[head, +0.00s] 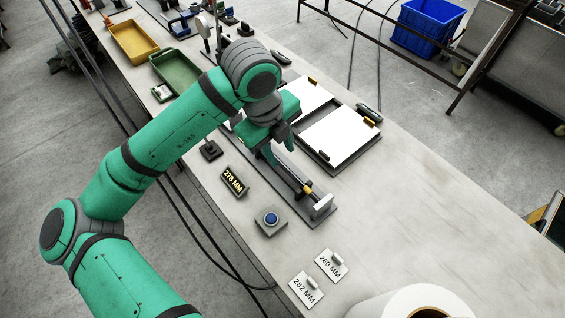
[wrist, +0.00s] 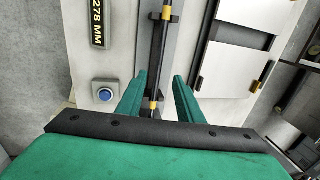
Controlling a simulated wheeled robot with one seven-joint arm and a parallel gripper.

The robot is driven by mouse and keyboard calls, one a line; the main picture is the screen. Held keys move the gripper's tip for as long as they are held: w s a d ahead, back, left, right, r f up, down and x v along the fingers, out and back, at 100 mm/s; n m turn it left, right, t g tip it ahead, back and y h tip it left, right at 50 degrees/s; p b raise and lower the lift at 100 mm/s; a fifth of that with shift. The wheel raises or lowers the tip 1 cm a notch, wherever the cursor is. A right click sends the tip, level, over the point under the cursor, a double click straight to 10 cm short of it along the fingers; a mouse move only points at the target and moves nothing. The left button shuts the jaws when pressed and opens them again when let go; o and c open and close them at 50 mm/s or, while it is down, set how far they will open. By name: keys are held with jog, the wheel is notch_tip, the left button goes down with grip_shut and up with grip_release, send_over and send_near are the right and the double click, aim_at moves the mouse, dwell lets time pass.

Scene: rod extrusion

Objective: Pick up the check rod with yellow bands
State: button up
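The check rod is a thin dark rod with yellow bands; it lies along a grey fixture (head: 322,207) on the bench. In the head view its near part with a yellow band (head: 307,188) shows, and the rest is hidden by my gripper. In the wrist view the check rod (wrist: 158,55) runs up the middle, with one yellow band near the top and one lower between the fingers. My gripper (head: 279,151) is over the fixture, and its green fingers (wrist: 160,78) are apart, one on each side of the rod. I see no finger touching it; the height gap cannot be told.
A black 278 MM display (head: 233,180) and a blue button box (head: 270,220) stand left of the fixture. White panels (head: 340,138) lie to its right. Cards marked 280 MM (head: 331,265) and 282 MM (head: 306,289) and a white roll (head: 400,303) are nearer.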

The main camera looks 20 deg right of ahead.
aim_at(283, 165)
jog(key=shift+a+x, duration=0.2)
jog(key=shift+x, duration=2.75)
jog(key=shift+w, duration=0.15)
grip_shut()
